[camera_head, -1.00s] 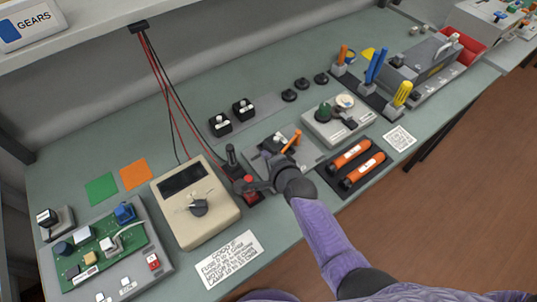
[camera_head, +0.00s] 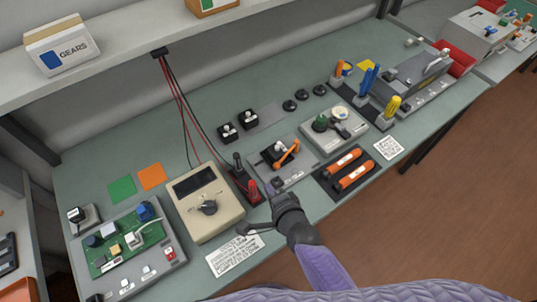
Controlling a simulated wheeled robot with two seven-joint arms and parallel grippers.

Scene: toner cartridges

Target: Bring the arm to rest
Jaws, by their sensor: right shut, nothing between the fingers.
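My right arm comes in from the bottom right, with a purple sleeve and dark grey wrist. My right gripper (camera_head: 243,229) is shut and empty, beside the front edge of the bench (camera_head: 325,213) and over the printed instruction card (camera_head: 235,254). The beige meter (camera_head: 210,207) with a dial lies just beyond it. Two orange cylinders (camera_head: 353,173) lie in a black tray to the right of the wrist. My left gripper is not in view.
A red post on a dark base (camera_head: 252,191) stands between the meter and a grey fixture with an orange lever (camera_head: 285,153). A circuit board panel (camera_head: 127,250) lies at left. A shelf with a GEARS box (camera_head: 62,46) overhangs the back. Open floor (camera_head: 440,200) lies at right.

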